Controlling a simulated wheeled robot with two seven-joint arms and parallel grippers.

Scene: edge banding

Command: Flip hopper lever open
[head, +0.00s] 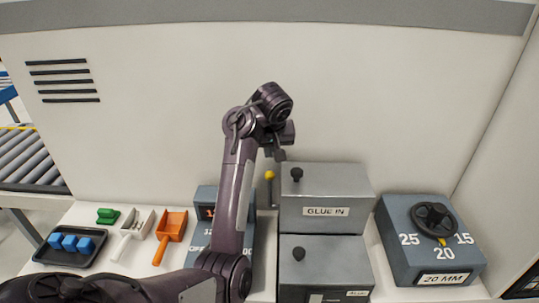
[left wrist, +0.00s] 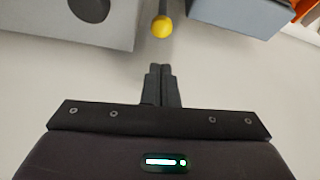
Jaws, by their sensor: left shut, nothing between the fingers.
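A lever with a yellow ball knob (head: 270,174) stands at the left side of the grey GLUE IN box (head: 343,190). The knob also shows in the left wrist view (left wrist: 162,27), with a dark rod running up from it. My left gripper (head: 280,154) is just above the knob in the head view. In the left wrist view its two fingers (left wrist: 160,72) are shut together, empty, and apart from the knob. The GLUE IN box has a black knob (head: 296,174) on top. My right gripper is not in view.
A second grey box (head: 340,270) stands in front. A dial box (head: 395,225) is at right. A blue-grey display box (head: 205,195) is partly hidden by my arm. An orange scoop (head: 175,222), a white scoop (head: 137,224), a green piece (head: 108,216) and a black tray (head: 50,260) lie left.

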